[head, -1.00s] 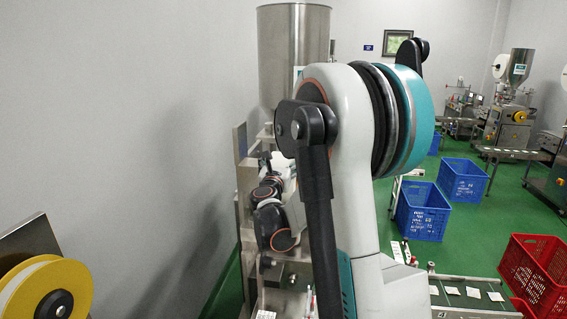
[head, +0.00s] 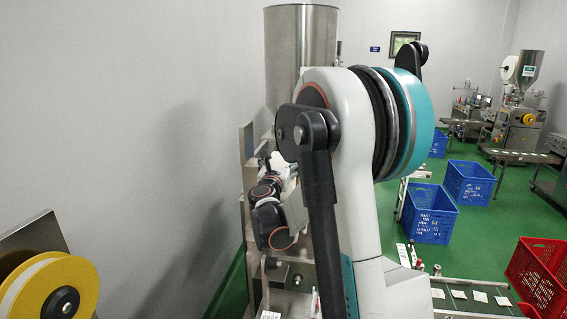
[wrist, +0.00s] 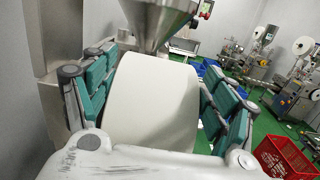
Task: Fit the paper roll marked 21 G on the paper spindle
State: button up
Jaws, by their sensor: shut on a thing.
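A wide white paper roll (wrist: 150,105) fills the middle of the wrist view. My gripper (wrist: 158,82) is shut on it, with teal finger pads against its left and right sides. No 21 G mark shows on the side of the roll that faces the wrist camera. In the head view my own arm covers the gripper and the roll. I cannot make out the paper spindle in either view.
A steel hopper (head: 300,55) stands behind my arm; its cone (wrist: 158,18) is just beyond the roll. A yellow-flanged reel (head: 28,292) is at lower left. Blue crates (head: 430,214) and a red crate (head: 540,275) stand right, near a conveyor (head: 475,300) with packets.

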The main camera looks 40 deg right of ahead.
jog(key=shift+w+a, duration=0.2)
jog(key=shift+w, duration=0.05)
jog(key=o, duration=2.1)
jog(key=shift+s+a, duration=0.1)
jog(key=v, duration=1.1)
jog(key=shift+s+a+f, duration=0.1)
jog(key=shift+s+a, duration=0.15)
jog(key=shift+a, duration=0.05)
